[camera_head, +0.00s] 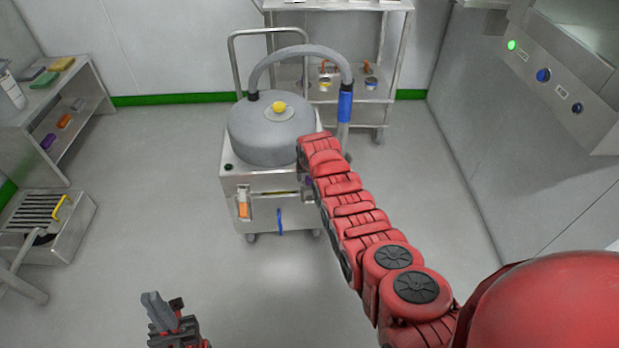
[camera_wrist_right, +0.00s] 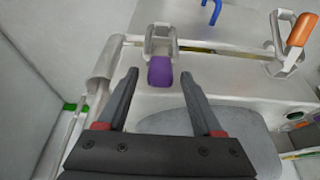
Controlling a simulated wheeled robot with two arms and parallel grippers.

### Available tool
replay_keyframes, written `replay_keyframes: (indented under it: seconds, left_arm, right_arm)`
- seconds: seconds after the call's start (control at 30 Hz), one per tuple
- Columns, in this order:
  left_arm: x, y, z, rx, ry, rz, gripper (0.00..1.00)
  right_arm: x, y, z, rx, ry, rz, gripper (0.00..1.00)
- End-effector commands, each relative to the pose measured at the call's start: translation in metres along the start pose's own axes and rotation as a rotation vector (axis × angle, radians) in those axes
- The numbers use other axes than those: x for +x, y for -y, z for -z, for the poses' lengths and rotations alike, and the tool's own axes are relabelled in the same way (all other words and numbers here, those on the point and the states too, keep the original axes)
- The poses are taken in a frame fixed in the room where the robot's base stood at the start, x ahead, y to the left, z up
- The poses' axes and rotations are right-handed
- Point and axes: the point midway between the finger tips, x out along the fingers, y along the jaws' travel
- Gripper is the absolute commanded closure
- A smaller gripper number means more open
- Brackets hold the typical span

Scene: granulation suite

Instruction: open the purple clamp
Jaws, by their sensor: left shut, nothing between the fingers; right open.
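The purple clamp (camera_wrist_right: 160,71) sits on a metal bracket on the side of the wheeled steel unit (camera_head: 262,184). In the right wrist view my right gripper (camera_wrist_right: 159,80) is open, with its fingertips on either side of the purple grip in the picture; contact cannot be told. In the head view my right arm reaches to the unit's front right and hides most of the clamp and the gripper. My left gripper (camera_head: 160,302) is shut and empty over the floor at the lower left, far from the clamp.
An orange clamp (camera_head: 243,207) and a blue handle (camera_head: 280,222) are on the unit's front. A grey lid (camera_head: 265,140) with a yellow knob and a hose (camera_head: 300,52) tops it. A shelf (camera_head: 88,98) stands left. The floor between is clear.

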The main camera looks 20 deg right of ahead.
Motion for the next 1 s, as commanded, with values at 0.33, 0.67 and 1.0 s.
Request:
replay_keyframes:
  seconds: [0.33,0.67,1.0]
  left_arm:
    - [-0.0016,-0.0001,-0.0003,0.0,0.0,0.0,1.0]
    - [-0.0016,-0.0001,-0.0002,0.0,0.0,0.0,1.0]
    - [-0.0012,-0.0001,-0.0002,0.0,0.0,0.0,1.0]
  right_arm:
    - [0.0033,-0.0001,0.0008,0.001,-0.003,0.001,0.32]
    - [0.0033,0.0,0.0007,0.0,-0.003,0.001,0.76]
    - [0.0031,0.0,0.0006,0.0,-0.004,0.001,1.0]
